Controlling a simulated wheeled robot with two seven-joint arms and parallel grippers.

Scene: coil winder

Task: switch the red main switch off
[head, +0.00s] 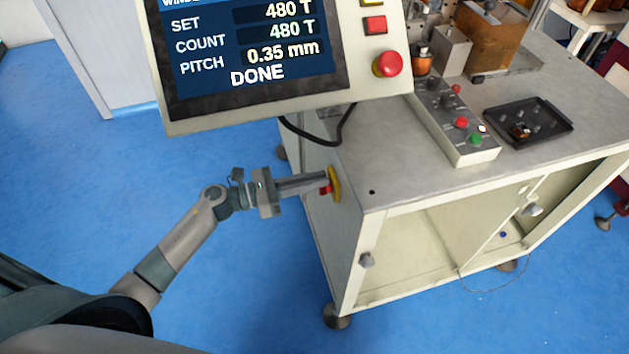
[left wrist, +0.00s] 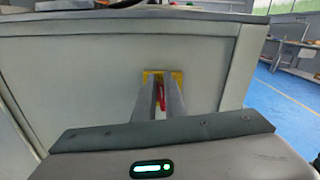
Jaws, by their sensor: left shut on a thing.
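The red main switch (head: 325,189) sits on a yellow plate (head: 335,184) on the left side panel of the machine cabinet. My left gripper (head: 324,180) reaches it from the left and is shut on the switch's handle. In the left wrist view, the red handle (left wrist: 161,97) shows between the two fingers, with the yellow plate (left wrist: 177,77) just behind it. The handle looks roughly upright there, but the fingers hide much of it. My right gripper is not in view.
The control screen (head: 255,50) hangs above my left arm and reads DONE, with a red mushroom button (head: 388,64) at its right. The cabinet top (head: 400,180) carries a button box (head: 455,125) and a black tray (head: 545,115). Blue floor is clear at left.

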